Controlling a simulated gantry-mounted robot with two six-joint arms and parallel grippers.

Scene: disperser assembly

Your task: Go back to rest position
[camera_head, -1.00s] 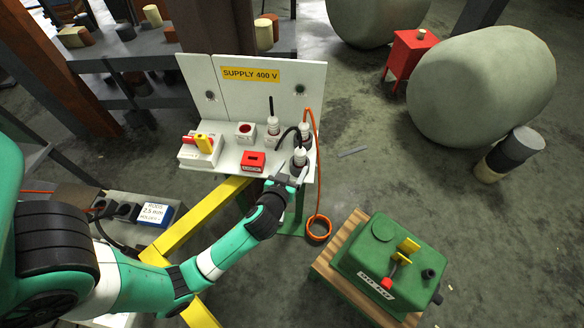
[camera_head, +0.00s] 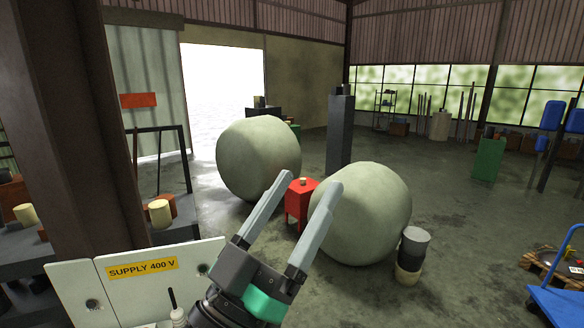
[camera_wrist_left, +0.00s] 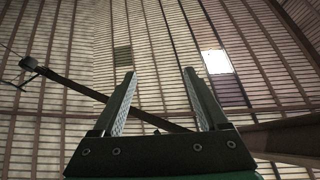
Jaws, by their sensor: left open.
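My left gripper (camera_head: 298,212) is raised in the lower middle of the head view, pointing up and away. Its two grey fingers are apart with nothing between them. In the left wrist view the gripper (camera_wrist_left: 158,80) is also open and empty, facing the roof slats. It is clear of the white supply panel (camera_head: 142,282), which shows at the lower left of the head view with its yellow "SUPPLY 400 V" label. The lower part of the panel is out of view. My right gripper is not in view.
Two large grey-green boulder shapes (camera_head: 258,158) (camera_head: 362,212) stand on the floor ahead, with a red stand (camera_head: 298,200) between them. A dark post (camera_head: 80,120) rises at the left. A blue cart (camera_head: 560,300) is at the right edge. Open floor lies to the right.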

